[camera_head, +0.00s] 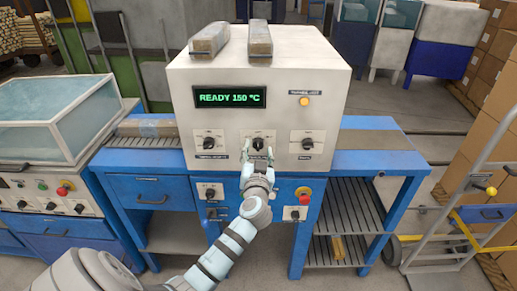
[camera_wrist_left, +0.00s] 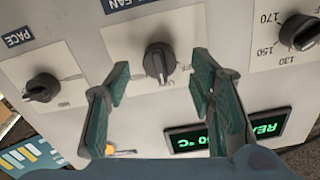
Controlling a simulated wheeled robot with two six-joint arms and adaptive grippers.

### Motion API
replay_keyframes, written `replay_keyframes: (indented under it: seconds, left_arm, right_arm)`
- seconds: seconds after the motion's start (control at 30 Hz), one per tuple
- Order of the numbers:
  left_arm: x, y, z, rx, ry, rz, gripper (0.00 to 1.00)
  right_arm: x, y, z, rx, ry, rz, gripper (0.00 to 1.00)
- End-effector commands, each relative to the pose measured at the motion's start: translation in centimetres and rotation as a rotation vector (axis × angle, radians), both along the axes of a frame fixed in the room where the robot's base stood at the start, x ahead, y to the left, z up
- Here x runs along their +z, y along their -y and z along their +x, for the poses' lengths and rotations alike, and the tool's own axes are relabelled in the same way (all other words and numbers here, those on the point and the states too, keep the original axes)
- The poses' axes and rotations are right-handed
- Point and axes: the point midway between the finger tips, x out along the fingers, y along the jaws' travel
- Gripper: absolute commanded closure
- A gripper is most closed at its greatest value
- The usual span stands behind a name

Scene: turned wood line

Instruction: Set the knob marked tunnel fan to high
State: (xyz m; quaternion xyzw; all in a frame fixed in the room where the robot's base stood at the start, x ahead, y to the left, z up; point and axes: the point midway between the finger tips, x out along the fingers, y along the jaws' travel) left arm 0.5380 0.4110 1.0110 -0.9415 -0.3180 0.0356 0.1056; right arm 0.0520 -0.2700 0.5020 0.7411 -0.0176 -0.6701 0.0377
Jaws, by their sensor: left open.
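The control box (camera_head: 215,95) has a row of three black knobs on white plates under its display. In the left wrist view, which is upside down, this black knob (camera_wrist_left: 160,59) sits by a label ending in "FAN". A pale mark on it points down toward the plate's lettering, partly unreadable. My left gripper (camera_wrist_left: 158,82) is open, its green-padded fingers on either side of the knob, apparently not touching it. In the head view my left gripper (camera_head: 257,160) partly covers the plate.
A knob marked "PACE" (camera_wrist_left: 42,87) and a temperature knob (camera_wrist_left: 299,32) flank the middle one. The green display (camera_head: 230,97) reads "READY 150 °C". Two wooden pieces (camera_head: 210,38) lie on top of the box. A red button (camera_head: 304,195) sits below.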

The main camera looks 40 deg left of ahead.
Motion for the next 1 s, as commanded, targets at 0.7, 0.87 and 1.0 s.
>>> replay_keyframes:
  seconds: [0.7, 0.87, 1.0]
  left_arm:
    - [-0.1, -1.1, 1.6, -0.003, -0.001, -0.001, 0.96]
    - [-0.1, -1.1, 1.6, -0.003, -0.003, 0.001, 0.99]
    - [-0.1, -1.1, 1.6, -0.003, -0.016, 0.018, 0.99]
  right_arm:
    - [-0.1, -0.3, -0.1, -0.002, -0.002, 0.004, 0.34]
    - [-0.1, -0.3, -0.1, -0.002, -0.002, 0.004, 0.34]
    - [-0.1, -0.3, -0.1, -0.002, -0.002, 0.004, 0.34]
